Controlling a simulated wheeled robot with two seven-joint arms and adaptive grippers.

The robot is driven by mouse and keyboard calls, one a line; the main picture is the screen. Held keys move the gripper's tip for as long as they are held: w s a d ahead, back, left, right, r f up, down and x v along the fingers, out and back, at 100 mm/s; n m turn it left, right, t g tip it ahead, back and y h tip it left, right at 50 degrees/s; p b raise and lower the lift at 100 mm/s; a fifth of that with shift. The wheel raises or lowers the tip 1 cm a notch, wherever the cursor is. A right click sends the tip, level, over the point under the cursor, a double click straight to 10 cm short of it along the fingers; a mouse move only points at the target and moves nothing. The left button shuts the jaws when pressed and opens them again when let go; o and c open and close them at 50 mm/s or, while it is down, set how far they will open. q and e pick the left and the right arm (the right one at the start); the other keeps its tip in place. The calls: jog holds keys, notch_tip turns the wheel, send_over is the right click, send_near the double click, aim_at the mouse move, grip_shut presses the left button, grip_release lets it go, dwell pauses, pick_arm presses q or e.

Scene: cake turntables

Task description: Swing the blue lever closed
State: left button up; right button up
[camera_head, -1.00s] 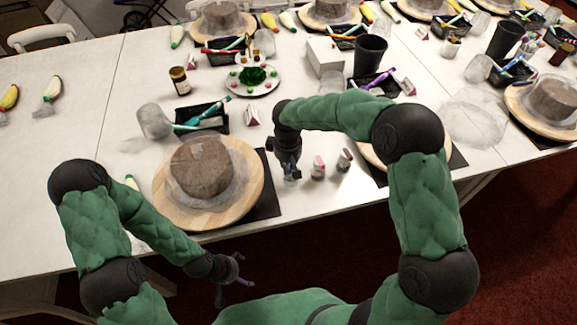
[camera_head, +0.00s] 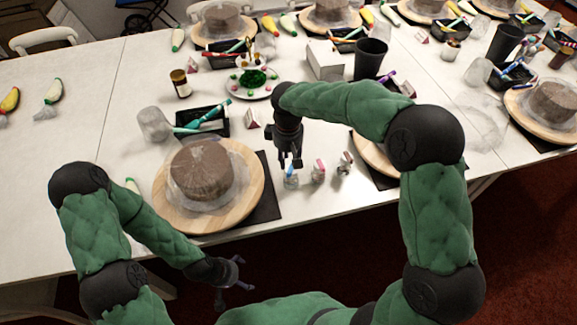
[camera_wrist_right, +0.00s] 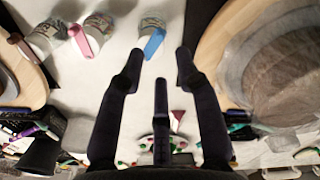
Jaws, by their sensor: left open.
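A small clear jar (camera_wrist_right: 148,27) with a blue lever (camera_wrist_right: 154,42) stands on the white table; the lever also shows in the head view (camera_head: 291,181). The lever lies slanted at the jar's side nearest my fingers; whether it is closed I cannot tell. My right gripper (camera_head: 291,163) points down just behind the jar. In the right wrist view its fingers (camera_wrist_right: 160,66) are spread and empty, apart from the lever. My left gripper (camera_head: 236,276) is open and empty in front of the table's edge, well away from the jar.
A jar with a pink lever (camera_head: 318,171) and one with a brownish lever (camera_head: 344,164) stand to the right. A cake (camera_head: 203,172) on a wooden turntable (camera_head: 247,207) is close on the left. Another turntable (camera_head: 371,158) is right, partly behind my arm.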

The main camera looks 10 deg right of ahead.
notch_tip(320, 180, up, 6)
jog(key=shift+f, duration=0.15)
dwell(0.6)
